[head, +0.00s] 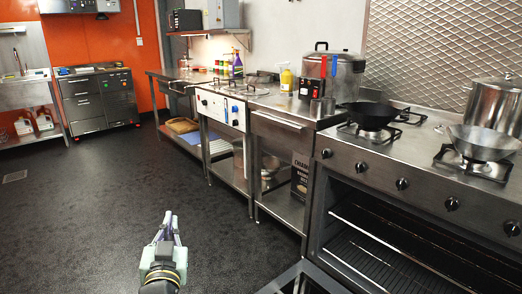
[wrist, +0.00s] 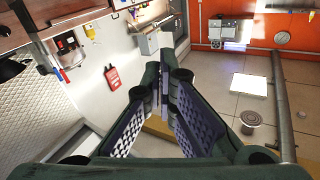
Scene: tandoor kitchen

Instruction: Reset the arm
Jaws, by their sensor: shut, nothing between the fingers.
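My gripper (head: 168,222) shows in the head view at the lower middle left, held over the dark floor with its fingers pointing away from me. In the wrist view my gripper (wrist: 166,75) fills the middle, its two dark fingers with textured pads closing together at the tips. It is shut and empty. Nothing touches it.
At the right of the head view stands a stove (head: 400,160) with pans and a pot; its oven door is open and reaches low into the room. A steel counter (head: 280,107) runs along the wall. The dark floor (head: 90,220) at left is clear.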

